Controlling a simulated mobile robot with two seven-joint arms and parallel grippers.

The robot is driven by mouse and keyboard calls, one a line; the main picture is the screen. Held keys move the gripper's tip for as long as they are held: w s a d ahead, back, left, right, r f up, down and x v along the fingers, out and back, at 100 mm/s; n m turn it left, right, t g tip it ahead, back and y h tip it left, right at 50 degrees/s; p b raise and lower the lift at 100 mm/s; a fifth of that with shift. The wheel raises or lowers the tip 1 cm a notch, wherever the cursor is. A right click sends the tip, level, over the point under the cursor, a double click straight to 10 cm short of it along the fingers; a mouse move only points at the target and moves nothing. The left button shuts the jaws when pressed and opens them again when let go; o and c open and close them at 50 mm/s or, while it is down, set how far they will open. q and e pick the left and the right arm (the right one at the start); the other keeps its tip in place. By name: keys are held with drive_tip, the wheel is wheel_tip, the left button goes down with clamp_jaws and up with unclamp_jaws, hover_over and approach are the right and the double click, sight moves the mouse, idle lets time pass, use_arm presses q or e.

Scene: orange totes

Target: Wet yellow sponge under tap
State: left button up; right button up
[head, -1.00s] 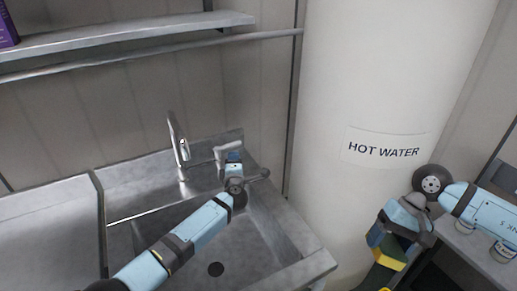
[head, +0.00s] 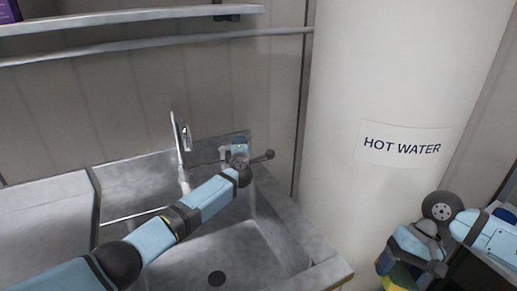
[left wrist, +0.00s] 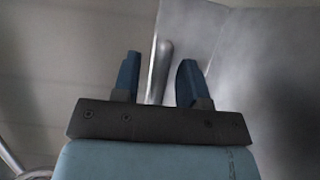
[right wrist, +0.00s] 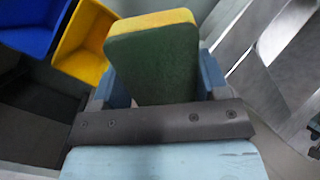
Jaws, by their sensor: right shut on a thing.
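The grey tap (head: 181,148) stands at the back of the metal sink (head: 255,240). I cannot tell whether water runs from it. My left gripper (head: 238,148) is at the sink's back edge, right of the tap, beside a pale upright fitting (head: 224,154). In the left wrist view my left gripper (left wrist: 157,80) has its fingers apart, with a grey rod (left wrist: 160,68) showing between them. My right gripper (right wrist: 155,85) is shut on the sponge (right wrist: 152,62), yellow on one face and dark green on the other. The sponge (head: 402,276) is low right in the head view, away from the sink.
A large white hot water tank (head: 385,90) stands right of the sink. A shelf (head: 130,22) and a rail (head: 150,48) run above the sink. A counter (head: 45,220) lies to its left. Yellow (right wrist: 85,40) and blue (right wrist: 30,25) bins show in the right wrist view.

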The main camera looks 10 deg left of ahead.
use_arm(q)
clamp_jaws()
drive_tip(key=shift+d+r+p, duration=0.1)
drive_tip(key=shift+r+p, duration=0.1)
drive_tip(key=shift+p, duration=0.1)
use_arm(e)
drive_tip(key=shift+r, duration=0.3)
use_arm(q)
drive_tip(key=h+p, duration=0.1)
drive_tip(key=p, duration=0.1)
drive_tip(key=m+h+p, duration=0.1)
drive_tip(key=p, duration=0.1)
drive_tip(key=shift+s+d+r+h, duration=0.1)
drive_tip(key=shift+s+r+h, duration=0.05)
drive_tip(key=shift+s+h, duration=0.2)
use_arm(e)
wheel_tip(320, 180, up, 4)
drive_tip(key=shift+r, duration=0.15)
use_arm(q)
drive_tip(key=shift+s+d+f+m+h+p, duration=0.15)
drive_tip(key=shift+s+m+h+p, duration=0.1)
drive_tip(key=shift+m+h, duration=0.45)
drive_tip(key=shift+s+f+m+h+p, duration=0.1)
drive_tip(key=shift+s+m+h, duration=0.15)
drive_tip(key=shift+m+h, duration=0.45)
use_arm(e)
drive_tip(key=shift+r, duration=0.15)
use_arm(q)
unclamp_jaws()
drive_tip(key=shift+f, duration=0.1)
